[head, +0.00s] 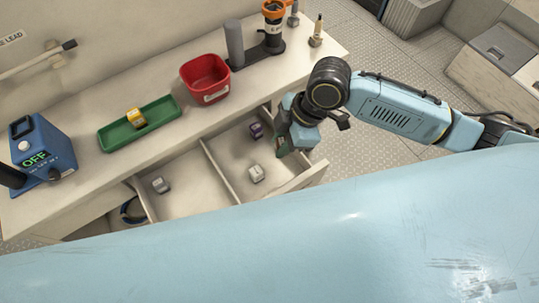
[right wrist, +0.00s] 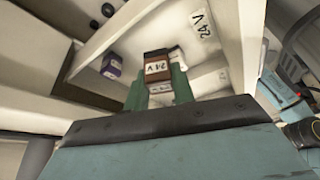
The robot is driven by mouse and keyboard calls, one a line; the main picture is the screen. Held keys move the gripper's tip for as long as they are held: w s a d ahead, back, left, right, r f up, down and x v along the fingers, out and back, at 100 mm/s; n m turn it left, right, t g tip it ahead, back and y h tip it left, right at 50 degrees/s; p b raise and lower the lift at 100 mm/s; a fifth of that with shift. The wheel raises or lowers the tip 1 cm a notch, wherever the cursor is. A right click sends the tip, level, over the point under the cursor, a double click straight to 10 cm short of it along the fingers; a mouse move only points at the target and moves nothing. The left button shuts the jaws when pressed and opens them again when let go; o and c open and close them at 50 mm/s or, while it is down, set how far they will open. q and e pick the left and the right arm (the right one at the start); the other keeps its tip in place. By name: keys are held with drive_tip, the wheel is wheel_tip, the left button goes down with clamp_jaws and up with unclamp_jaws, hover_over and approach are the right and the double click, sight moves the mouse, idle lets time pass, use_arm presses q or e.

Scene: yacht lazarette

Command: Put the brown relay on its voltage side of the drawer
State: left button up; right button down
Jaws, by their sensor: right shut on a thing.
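The brown relay (right wrist: 156,68), labelled 24 V, is between the green fingers of my right gripper (right wrist: 158,84) in the right wrist view. In the head view my right gripper (head: 287,149) points down at the right end of the open drawer (head: 232,173), and the relay is not clearly visible there. A divider splits the drawer into two sides. The right side holds a purple relay (head: 256,130) and a white relay (head: 256,174); the left side holds a grey relay (head: 161,185). A 24 V label (right wrist: 201,23) shows on a drawer wall. My left gripper is out of view.
On the counter stand a green tray (head: 112,138) with a yellow relay (head: 136,117), a red bin (head: 205,79), a blue meter reading OFF (head: 42,148) and a dark stand with an orange-topped tool (head: 273,22). Both drawer sides have bare floor.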

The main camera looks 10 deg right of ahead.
wheel_tip(320, 180, down, 6)
drive_tip(key=shift+f+b, duration=0.25)
drive_tip(key=shift+b, duration=0.35)
drive_tip(key=shift+f, duration=0.2)
drive_tip(key=shift+f, duration=0.15)
drive_tip(key=c, duration=1.2)
unclamp_jaws()
drive_tip(key=shift+p+v, duration=1.15)
drive_tip(key=shift+v, duration=5.05)
